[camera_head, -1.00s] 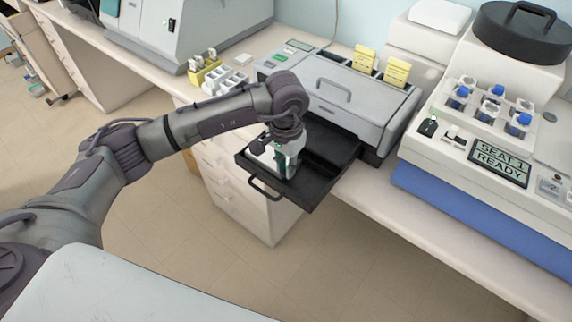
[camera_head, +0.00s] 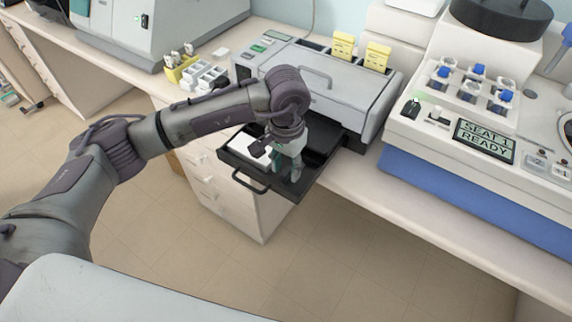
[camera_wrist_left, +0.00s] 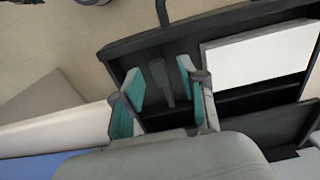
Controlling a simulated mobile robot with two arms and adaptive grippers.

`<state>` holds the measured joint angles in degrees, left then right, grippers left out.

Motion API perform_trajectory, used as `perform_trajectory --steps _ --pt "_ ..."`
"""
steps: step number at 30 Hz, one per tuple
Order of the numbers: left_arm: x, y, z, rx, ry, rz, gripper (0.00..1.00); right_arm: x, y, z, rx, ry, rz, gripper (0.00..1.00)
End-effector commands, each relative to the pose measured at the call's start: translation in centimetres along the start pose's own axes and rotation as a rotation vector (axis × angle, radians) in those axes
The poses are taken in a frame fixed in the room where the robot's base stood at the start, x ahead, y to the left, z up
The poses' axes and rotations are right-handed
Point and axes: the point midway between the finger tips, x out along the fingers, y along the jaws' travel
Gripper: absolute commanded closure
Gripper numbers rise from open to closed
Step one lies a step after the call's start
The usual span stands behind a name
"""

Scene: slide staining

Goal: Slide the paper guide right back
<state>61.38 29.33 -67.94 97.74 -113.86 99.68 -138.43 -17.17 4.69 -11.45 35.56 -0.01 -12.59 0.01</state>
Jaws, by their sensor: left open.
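The pulled-out black tray (camera_head: 306,185) of the grey machine holds a white paper stack (camera_head: 249,150) at its left side. In the left wrist view the stack (camera_wrist_left: 262,58) lies to the right of my gripper. My left gripper (camera_head: 287,171) points down over the tray's bare part, to the right of the stack. It is open, with its teal-padded fingers (camera_wrist_left: 160,78) spread. A small dark grey upright piece, likely the paper guide (camera_wrist_left: 161,80), shows between the fingers, apart from the stack. I cannot tell whether a finger touches it. My right gripper is out of view.
The grey machine (camera_head: 318,88) stands behind the tray, with yellow tags (camera_head: 343,46) on top. A white instrument with a display (camera_head: 484,141) stands to the right. A white rack (camera_head: 205,76) sits to the left. Open floor lies in front of the tray.

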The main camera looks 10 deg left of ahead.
Motion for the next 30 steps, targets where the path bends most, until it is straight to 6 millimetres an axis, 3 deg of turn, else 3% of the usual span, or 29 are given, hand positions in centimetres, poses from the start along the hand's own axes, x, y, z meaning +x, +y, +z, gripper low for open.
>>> perform_trajectory --steps 4,8,21,30 --pt "-0.3 0.0 0.0 0.0 0.001 0.0 0.58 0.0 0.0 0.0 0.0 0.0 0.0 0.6" --pt "-1.8 0.0 -0.1 0.001 0.004 0.0 0.58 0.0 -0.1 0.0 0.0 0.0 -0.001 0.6" --pt "-10.4 0.0 -0.1 -0.001 0.003 -0.001 0.58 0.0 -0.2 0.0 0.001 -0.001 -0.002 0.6" --pt "-12.0 0.0 0.0 0.0 0.0 0.0 0.58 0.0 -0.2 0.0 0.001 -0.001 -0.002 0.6"
